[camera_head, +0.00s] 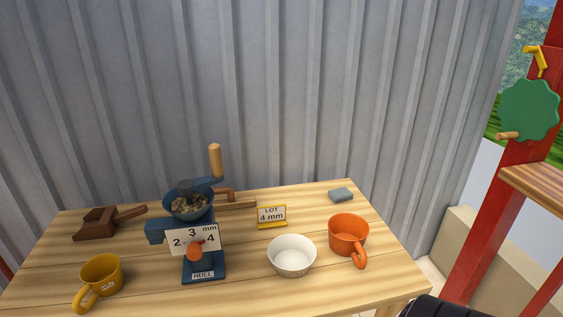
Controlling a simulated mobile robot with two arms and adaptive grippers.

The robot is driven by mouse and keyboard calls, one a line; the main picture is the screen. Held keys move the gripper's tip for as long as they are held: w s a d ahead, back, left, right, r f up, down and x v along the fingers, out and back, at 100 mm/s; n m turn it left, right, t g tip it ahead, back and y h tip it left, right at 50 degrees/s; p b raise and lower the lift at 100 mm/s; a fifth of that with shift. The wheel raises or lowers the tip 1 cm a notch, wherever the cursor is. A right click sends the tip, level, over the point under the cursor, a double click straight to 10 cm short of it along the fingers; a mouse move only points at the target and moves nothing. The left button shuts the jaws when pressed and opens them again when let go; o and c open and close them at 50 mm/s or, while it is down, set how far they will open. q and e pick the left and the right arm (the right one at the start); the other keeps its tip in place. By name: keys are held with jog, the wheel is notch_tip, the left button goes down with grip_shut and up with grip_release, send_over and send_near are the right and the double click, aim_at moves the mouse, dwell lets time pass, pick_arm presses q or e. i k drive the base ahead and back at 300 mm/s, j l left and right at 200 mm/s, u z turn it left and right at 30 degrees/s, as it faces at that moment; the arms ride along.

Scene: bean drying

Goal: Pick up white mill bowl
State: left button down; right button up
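The white bowl (291,267) stands upright on the wooden table, right of the blue mill, and looks empty. The blue hand mill (203,268) has beans in its hopper and a wooden-handled crank at the top. A card with numbers is on its front, above a plate reading HULL. Neither of my grippers is in view, and nothing touches the bowl.
An orange handled cup (347,231) stands close right of the bowl. A LOT 4 mm sign (271,216) is behind it. A yellow cup (102,272), brown scoop (97,222) and grey-blue block (341,195) are also on the table (330,290). A corrugated wall (270,90) stands behind.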

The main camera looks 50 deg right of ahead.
aim_at(291, 256)
jog(key=z, duration=1.55)
